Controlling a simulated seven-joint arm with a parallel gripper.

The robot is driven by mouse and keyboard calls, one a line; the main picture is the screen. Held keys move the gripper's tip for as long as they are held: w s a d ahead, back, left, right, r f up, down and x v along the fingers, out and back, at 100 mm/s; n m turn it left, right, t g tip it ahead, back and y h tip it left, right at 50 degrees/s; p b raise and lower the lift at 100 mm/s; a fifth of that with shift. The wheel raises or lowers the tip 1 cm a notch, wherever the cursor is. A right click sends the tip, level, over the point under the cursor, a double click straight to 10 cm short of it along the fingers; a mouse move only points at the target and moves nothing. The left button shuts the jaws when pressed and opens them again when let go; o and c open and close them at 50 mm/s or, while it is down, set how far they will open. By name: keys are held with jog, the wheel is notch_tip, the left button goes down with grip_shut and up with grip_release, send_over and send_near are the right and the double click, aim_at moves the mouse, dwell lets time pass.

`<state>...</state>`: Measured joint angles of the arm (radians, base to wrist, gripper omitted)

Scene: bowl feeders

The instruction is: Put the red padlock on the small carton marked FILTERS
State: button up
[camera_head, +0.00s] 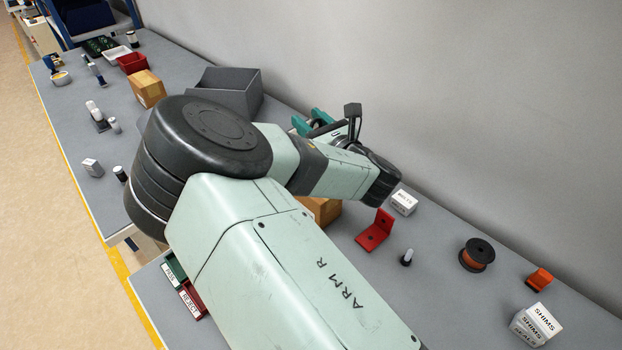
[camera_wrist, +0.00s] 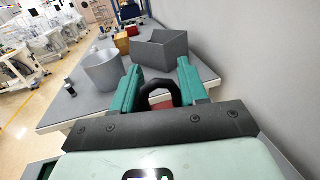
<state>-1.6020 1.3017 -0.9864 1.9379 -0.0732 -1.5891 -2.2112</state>
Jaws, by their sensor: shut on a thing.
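In the head view the teal fingers (camera_head: 311,122) show past my arm, above the bench near the wall, and the padlock is hidden there. No carton reads FILTERS.
An open grey bin (camera_head: 246,98) stands behind my arm, beside a brown carton (camera_head: 148,88). A metal bowl (camera_wrist: 103,73) is left of the bin in the wrist view.

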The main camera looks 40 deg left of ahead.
jog(key=f, duration=0.4)
jog(key=s+f, duration=0.1)
jog(key=f, duration=0.1)
jog(key=shift+a, duration=0.35)
jog(key=shift+f, duration=2.1)
jog(key=shift+f, duration=0.15)
jog(key=o, duration=1.3)
